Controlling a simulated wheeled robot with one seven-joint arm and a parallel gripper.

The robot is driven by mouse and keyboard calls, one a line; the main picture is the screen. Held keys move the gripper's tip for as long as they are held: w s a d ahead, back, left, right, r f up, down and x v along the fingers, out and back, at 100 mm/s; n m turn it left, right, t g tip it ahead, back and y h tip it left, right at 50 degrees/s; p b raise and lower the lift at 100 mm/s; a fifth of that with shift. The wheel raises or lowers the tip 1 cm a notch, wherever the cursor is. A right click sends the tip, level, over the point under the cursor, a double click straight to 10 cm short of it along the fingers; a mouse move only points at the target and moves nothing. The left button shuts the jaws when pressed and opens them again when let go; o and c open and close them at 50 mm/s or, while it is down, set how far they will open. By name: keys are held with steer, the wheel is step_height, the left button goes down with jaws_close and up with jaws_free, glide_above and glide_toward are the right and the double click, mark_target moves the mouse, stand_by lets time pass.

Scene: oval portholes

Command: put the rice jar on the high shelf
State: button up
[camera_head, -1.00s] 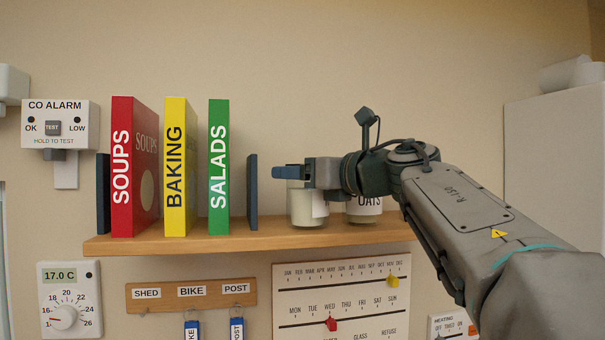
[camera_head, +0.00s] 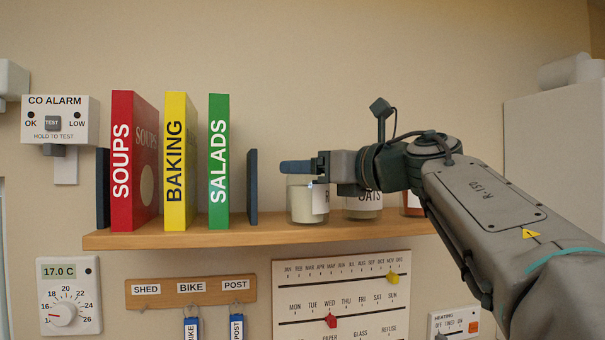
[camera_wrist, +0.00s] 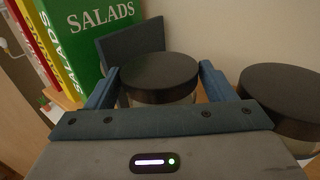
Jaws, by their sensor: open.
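The rice jar (camera_head: 307,204) is pale with a white label, of which only an "R" shows. It stands upright on the high wooden shelf (camera_head: 200,238), just right of the dark bookend. My gripper (camera_head: 298,168) is open at the top of this jar and hides its lid in the head view. In the wrist view the dark round lid (camera_wrist: 160,76) lies between my two blue fingers (camera_wrist: 158,82), with a slight gap visible on either side. The jar's lower body is hidden there by my gripper.
An oats jar (camera_head: 363,204) stands close on the right, its lid (camera_wrist: 283,92) near my right finger in the wrist view. Another jar (camera_head: 412,204) is partly behind my arm. A bookend (camera_head: 252,187) and upright books (camera_head: 218,165) are on the left.

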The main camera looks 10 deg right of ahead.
steer(key=b+v, duration=0.2)
steer(key=v, duration=0.7)
steer(key=shift+s, duration=0.2)
